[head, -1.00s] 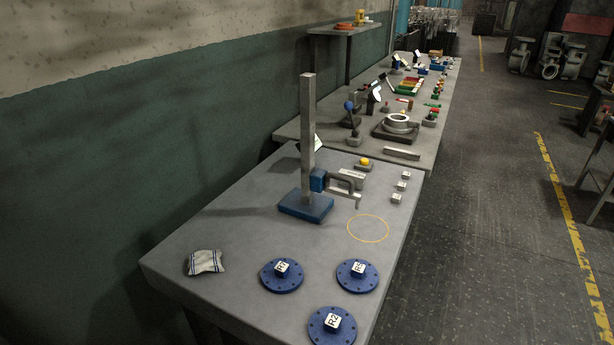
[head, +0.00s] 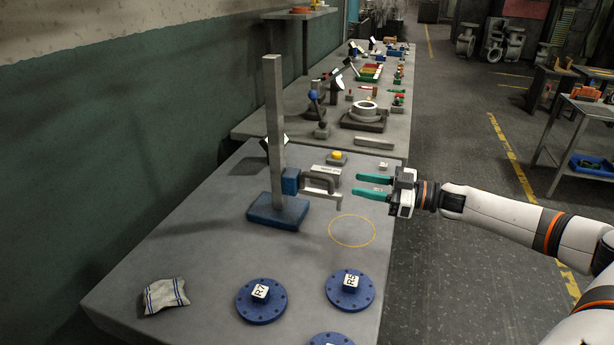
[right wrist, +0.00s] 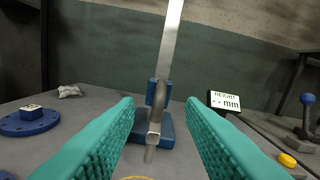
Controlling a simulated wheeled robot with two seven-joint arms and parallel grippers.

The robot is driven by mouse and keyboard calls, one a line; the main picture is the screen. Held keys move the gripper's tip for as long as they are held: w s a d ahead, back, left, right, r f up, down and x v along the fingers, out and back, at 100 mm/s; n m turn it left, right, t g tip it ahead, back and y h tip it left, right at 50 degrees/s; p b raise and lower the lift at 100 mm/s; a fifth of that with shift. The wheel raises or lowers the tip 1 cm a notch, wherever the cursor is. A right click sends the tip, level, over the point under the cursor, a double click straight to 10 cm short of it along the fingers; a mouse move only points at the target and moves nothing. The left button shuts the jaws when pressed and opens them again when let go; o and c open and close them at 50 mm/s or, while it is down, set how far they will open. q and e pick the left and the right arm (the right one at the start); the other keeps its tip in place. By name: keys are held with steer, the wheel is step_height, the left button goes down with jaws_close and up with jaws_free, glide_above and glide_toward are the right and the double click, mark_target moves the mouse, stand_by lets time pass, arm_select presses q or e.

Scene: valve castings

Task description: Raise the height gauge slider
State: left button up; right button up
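The height gauge (head: 274,110) stands upright on a blue base (head: 278,211), its grey column rising from it. Its blue slider (head: 290,181) sits low on the column, with a grey hooked arm (head: 325,190) reaching right. The slider also shows in the right wrist view (right wrist: 158,92), with the hooked arm between my fingers in the picture. My right gripper (head: 365,187) is open and empty, its teal fingers pointing at the arm from the right, apart from it. My left gripper is not in view.
Blue flanges with labelled blocks, R7 (head: 261,302) and R5 (head: 350,290), lie in front. A folded cloth (head: 165,295) lies front left. A yellow button (head: 336,156) and a height display (right wrist: 224,102) stand behind. The table inside the orange circle (head: 352,231) is clear.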

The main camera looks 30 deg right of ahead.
mark_target(325, 177)
steer(key=p+x, duration=0.1)
steer(key=x, duration=0.9)
steer(key=shift+d+r, duration=0.1)
steer(key=shift+p+x, duration=0.35)
steer(key=shift+x, duration=0.45)
steer(key=shift+c, duration=0.3)
jaws_close()
